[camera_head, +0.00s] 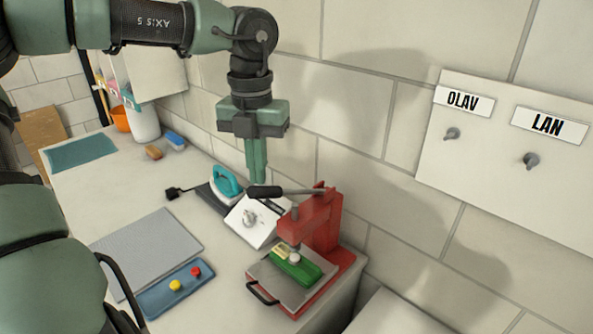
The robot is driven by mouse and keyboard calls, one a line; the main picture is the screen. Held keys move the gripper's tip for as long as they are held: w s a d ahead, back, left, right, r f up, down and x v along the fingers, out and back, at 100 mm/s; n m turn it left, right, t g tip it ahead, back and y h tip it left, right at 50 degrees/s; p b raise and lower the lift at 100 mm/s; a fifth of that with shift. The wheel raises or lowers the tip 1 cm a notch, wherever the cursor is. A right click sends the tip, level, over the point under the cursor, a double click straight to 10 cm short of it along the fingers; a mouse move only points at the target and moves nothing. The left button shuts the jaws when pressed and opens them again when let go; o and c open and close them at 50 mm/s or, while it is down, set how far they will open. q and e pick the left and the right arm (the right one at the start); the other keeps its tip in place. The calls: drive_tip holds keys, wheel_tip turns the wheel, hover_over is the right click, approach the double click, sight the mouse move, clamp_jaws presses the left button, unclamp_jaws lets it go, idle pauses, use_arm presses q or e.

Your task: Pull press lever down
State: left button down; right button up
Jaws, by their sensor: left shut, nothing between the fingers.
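A red press (322,222) stands at the right end of the counter. Its lever (290,192) has a black handle and reaches out to the left from the press's top, roughly level. A green block (295,264) lies on the press's grey plate (316,281), under the press head. My left gripper (258,180) points straight down with its green fingers shut and empty. Its fingertips are just above or behind the lever's black handle; I cannot tell whether they touch. My right gripper is out of view.
A teal iron (226,182) and a white device with a dial (247,219) stand left of the press. A grey mat (148,250) and a blue tray (177,289) lie in front. A tiled wall (330,90) rises close behind, with a panel of hooks (480,165) at the right.

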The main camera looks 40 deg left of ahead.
use_arm(q)
wheel_tip(320, 180, up, 8)
drive_tip(key=p, duration=0.5)
drive_tip(key=shift+r, duration=0.2)
drive_tip(key=shift+s+f, duration=0.1)
idle(0.4)
